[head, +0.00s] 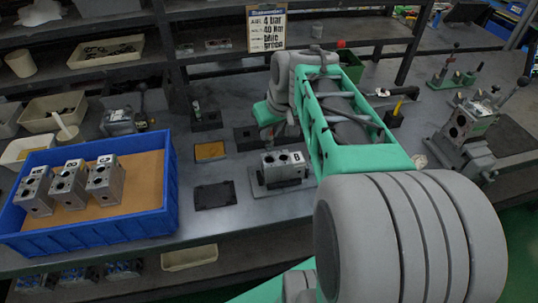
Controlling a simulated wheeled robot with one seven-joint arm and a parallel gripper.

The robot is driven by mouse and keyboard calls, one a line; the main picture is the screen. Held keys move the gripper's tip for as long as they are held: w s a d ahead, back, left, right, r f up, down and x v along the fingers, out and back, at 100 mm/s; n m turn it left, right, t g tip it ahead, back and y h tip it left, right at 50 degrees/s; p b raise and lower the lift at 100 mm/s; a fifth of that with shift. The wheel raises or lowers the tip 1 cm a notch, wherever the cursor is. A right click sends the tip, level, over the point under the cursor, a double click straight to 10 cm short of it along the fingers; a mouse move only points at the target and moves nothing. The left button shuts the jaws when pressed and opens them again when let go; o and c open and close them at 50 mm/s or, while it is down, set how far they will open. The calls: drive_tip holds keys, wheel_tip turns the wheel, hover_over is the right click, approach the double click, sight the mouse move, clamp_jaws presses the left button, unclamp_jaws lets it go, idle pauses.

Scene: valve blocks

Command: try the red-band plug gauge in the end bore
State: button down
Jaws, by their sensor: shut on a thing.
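A grey metal valve block (283,167) marked with a dark character sits in a dark fixture at the middle of the bench, its bores on the near face. My gripper (271,132) is behind and a little left of the block, apart from it in the picture and partly hidden by my arm. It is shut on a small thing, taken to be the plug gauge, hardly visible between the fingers. I cannot make out a red band on it. I cannot tell its height above the bench.
A blue tray (103,226) at the left holds three similar blocks (70,184). Black pads, a yellow pad (210,152) and a small stand (205,118) lie between tray and fixture. A clamp device (465,135) stands at the right. A sign (267,29) hangs behind.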

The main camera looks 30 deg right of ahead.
sight(272, 146)
drive_tip(key=shift+f+b, duration=2.75)
drive_tip(key=shift+f, duration=0.85)
idle(1.1)
drive_tip(key=shift+r+p, duration=2.6)
drive_tip(key=shift+r, duration=1.15)
drive_tip(key=shift+f, duration=0.15)
